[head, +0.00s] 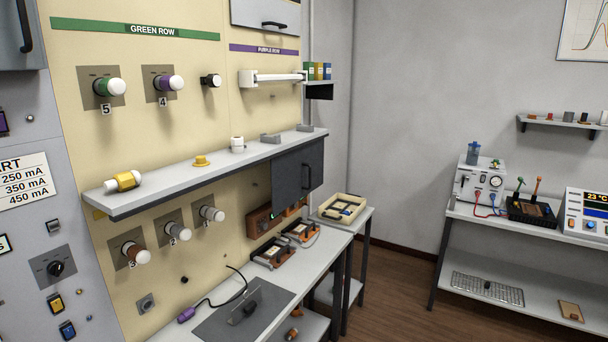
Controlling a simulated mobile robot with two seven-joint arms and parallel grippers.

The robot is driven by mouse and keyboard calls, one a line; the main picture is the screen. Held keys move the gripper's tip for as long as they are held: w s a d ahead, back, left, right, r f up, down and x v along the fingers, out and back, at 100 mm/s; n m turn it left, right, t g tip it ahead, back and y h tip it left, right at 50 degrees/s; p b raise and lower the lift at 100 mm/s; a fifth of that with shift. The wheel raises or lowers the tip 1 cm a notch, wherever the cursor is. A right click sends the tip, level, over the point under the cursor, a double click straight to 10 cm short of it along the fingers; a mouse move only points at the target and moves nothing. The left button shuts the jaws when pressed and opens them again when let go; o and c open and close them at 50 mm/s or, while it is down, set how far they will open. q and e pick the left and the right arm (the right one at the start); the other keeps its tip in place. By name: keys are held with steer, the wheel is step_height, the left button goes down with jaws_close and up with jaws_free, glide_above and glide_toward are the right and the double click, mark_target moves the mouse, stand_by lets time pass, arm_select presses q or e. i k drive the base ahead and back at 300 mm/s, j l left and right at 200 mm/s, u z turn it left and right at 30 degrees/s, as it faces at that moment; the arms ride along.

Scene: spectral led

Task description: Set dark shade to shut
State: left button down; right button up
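No part is labelled as the dark shade. A dark grey box-like panel (290,180) with a vertical black handle (307,177) hangs under the right end of the wall shelf. A white roller-like bar (278,78) sits between white brackets below the purple row label. I cannot tell which of these, if either, is the shade, or whether it is open or shut. Neither of my grippers is in view.
The grey shelf (215,170) juts from the cream panel and carries a yellow-and-white cylinder (123,181). Below, a bench (325,257) holds instruments and a purple-tipped cable (186,314). Knobs stick out of the panel. Wooden floor (400,290) is open between bench and right table (500,221).

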mark_target(295, 174)
steer(key=i+l+u, duration=0.15)
steer(key=u, duration=0.25)
steer(key=i+l+u, duration=0.1)
steer(key=u, duration=0.3)
steer(key=i+l+u, duration=0.15)
steer(key=l, duration=0.2)
steer(key=i+l+u, duration=0.1)
steer(key=l, duration=0.25)
steer(key=i+l+u, duration=0.15)
steer(key=l, duration=0.2)
steer(key=i+l, duration=0.1)
steer(key=l, duration=0.45)
steer(key=i+l+u, duration=0.1)
steer(key=l, duration=0.4)
